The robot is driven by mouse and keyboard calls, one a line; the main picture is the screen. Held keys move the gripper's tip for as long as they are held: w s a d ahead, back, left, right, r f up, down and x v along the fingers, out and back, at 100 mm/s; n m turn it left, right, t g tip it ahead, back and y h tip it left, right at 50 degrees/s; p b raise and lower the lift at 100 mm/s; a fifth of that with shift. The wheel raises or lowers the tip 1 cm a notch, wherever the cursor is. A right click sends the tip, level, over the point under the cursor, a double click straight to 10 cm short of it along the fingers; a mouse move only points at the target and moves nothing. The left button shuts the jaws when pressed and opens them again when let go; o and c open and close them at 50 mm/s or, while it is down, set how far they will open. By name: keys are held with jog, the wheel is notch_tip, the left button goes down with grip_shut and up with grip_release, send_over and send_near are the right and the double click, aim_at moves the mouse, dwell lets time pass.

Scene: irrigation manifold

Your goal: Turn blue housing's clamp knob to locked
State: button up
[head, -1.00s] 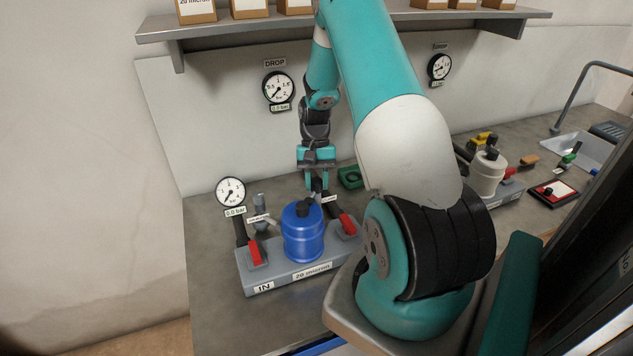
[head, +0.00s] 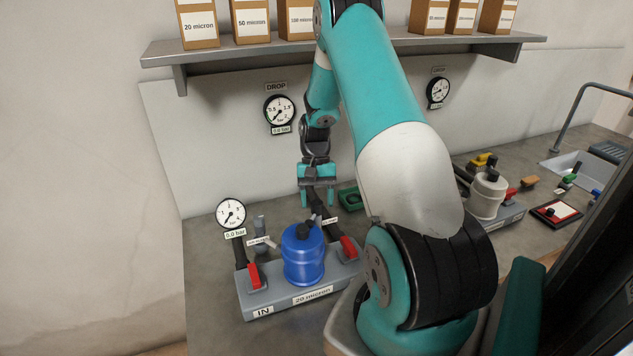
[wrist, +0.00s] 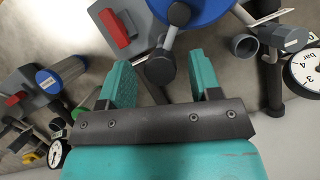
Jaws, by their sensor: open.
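The blue housing (head: 303,262) stands upright on a grey manifold block marked "20 micron". Black knob-like parts (head: 304,231) show on its top. In the wrist view, part of the blue housing (wrist: 205,12) shows at the top edge, with a black round-ended knob (wrist: 160,67) on a short stem beside it. My gripper (head: 317,203) is above and behind the housing, pointing down. Its fingers are apart, and in the wrist view the knob appears in the gap between my fingertips (wrist: 160,75). I cannot tell whether either finger touches it. No lock marking is readable.
Red-handled valves (head: 254,276) (head: 349,247) flank the housing. A pressure gauge (head: 231,213) on a black pipe stands at the left rear. A green ring-like part (head: 349,199) lies behind. A white housing (head: 488,194) stands further right. The bench front left is clear.

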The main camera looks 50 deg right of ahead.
jog(key=b+v, duration=0.2)
jog(key=v, duration=0.9)
jog(key=shift+b, duration=0.3)
jog(key=shift+f, duration=0.1)
jog(key=s+a+r+n+t+h, duration=0.1)
jog(key=a+n+t+h, duration=0.15)
jog(key=a, duration=0.75)
jog(key=a+r+n+t+h, duration=0.15)
jog(key=a+n, duration=0.25)
jog(key=a, duration=0.7)
jog(key=s+a+r+n+y, duration=0.2)
jog(key=s+a+r+n, duration=0.2)
jog(key=s+a, duration=0.4)
jog(key=s+a+r+n+g+y, duration=0.1)
jog(key=s+a+r+n, duration=0.3)
jog(key=s+a, duration=0.5)
jog(key=a+n+y, duration=0.1)
jog(key=a+n, duration=0.1)
jog(key=a, duration=0.2)
jog(key=shift+y, duration=0.4)
